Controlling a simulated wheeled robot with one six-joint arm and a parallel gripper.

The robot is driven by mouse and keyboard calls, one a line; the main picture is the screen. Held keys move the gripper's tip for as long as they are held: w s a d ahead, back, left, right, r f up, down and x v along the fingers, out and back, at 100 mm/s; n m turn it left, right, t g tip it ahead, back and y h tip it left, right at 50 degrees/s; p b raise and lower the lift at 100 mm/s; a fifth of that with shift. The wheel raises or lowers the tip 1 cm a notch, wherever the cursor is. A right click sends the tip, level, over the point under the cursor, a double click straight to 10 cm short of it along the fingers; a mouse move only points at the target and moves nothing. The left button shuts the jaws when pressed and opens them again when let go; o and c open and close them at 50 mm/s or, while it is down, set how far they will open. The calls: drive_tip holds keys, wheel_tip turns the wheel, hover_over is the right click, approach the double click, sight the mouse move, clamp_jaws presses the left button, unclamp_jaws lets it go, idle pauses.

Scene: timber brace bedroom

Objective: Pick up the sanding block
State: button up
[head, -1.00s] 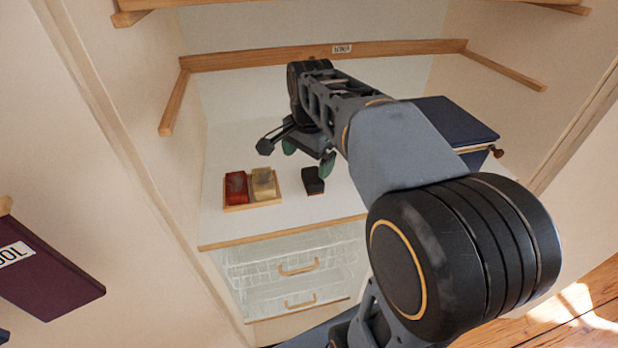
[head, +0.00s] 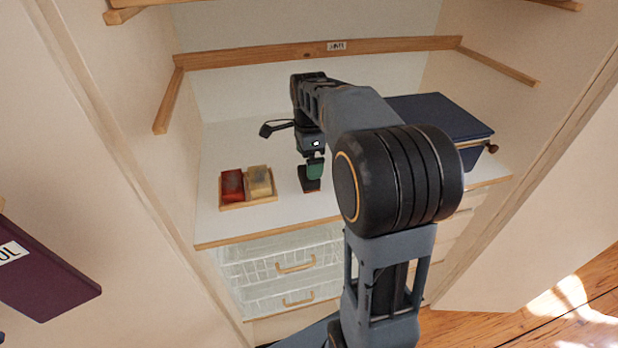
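A small dark block with a tan lower edge, which looks like the sanding block (head: 311,186), sits on the white shelf in the head view, right of a small wooden tray. My gripper (head: 314,171) points down right at the block, and its green finger overlaps the block's upper part. The fingers line up in this view, so I see only one clearly. I cannot tell whether they touch or clasp the block. The block appears to rest on the shelf.
The wooden tray (head: 248,205) holds a red block (head: 232,185) and a yellowish block (head: 259,181). A dark blue box (head: 440,118) stands at the right, behind my arm. Wire drawers (head: 283,270) are below the shelf. Side walls and a rear rail (head: 260,58) enclose it.

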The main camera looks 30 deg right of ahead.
drive_tip(key=shift+w+f, duration=0.15)
drive_tip(key=shift+f, duration=2.5)
drive_tip(key=c, duration=0.8)
drive_tip(key=shift+c, duration=0.2)
drive_tip(key=shift+r, duration=0.15)
drive_tip(key=shift+r, duration=0.55)
drive_tip(key=s+a+r+b, duration=0.1)
drive_tip(key=s+a+r, duration=0.2)
drive_tip(key=s+r, duration=0.8)
drive_tip(key=s, duration=0.2)
drive_tip(key=shift+s+a+r+b, duration=0.3)
drive_tip(key=shift+a+r+b, duration=0.05)
drive_tip(key=shift+a+b, duration=0.05)
